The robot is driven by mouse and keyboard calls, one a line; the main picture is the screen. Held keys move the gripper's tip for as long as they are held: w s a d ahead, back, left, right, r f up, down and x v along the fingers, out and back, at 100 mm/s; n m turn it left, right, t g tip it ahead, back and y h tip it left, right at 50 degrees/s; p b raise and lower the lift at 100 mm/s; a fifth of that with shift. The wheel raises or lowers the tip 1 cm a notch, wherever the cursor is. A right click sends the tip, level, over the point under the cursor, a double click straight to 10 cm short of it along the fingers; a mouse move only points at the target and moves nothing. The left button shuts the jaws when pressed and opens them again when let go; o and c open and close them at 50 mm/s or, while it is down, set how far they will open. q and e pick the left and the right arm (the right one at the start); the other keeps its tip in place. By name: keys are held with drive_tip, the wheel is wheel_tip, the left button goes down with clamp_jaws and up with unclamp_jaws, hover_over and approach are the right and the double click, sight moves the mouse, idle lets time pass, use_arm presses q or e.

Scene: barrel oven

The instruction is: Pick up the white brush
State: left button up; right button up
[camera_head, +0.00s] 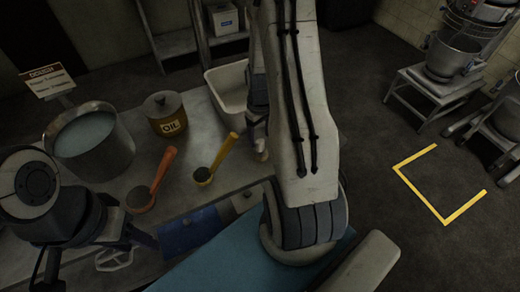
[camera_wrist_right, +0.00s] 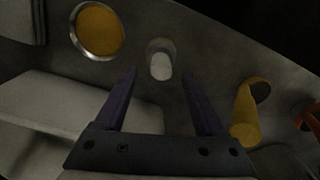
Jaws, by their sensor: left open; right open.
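A small upright pale cylinder (camera_wrist_right: 160,66), likely the white brush, stands on the grey table between the fingertips of my right gripper (camera_wrist_right: 160,73) in the right wrist view. The gripper is open, with a finger to either side; contact cannot be told. In the head view a small pale piece (camera_head: 261,150) shows beside my right arm and may be the same thing; my arm hides the right gripper there. My left gripper (camera_head: 140,238) is at the table's near left edge, dark and partly lost in shadow, apart from the tools.
The table holds a metal pot (camera_head: 112,157), an oil tin (camera_head: 166,116), an orange ladle (camera_head: 162,172), a yellow ladle (camera_head: 225,155) and a white tub (camera_head: 232,92). A yellow-filled round dish (camera_wrist_right: 98,31) lies near the cylinder.

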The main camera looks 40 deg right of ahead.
sight(260, 141)
drive_tip(key=shift+s+f+p, duration=0.1)
drive_tip(key=shift+f+p, duration=0.35)
drive_tip(key=shift+f, duration=1.75)
clamp_jaws()
drive_tip(key=shift+r, duration=0.15)
drive_tip(key=shift+r, duration=0.55)
wheel_tip(260, 141, up, 3)
drive_tip(key=shift+f+b, duration=0.1)
drive_tip(key=shift+b, duration=0.45)
drive_tip(key=s+d+r+b, duration=0.1)
drive_tip(key=s+d+r, duration=0.6)
drive_tip(key=s, duration=0.2)
drive_tip(key=shift+b, duration=0.4)
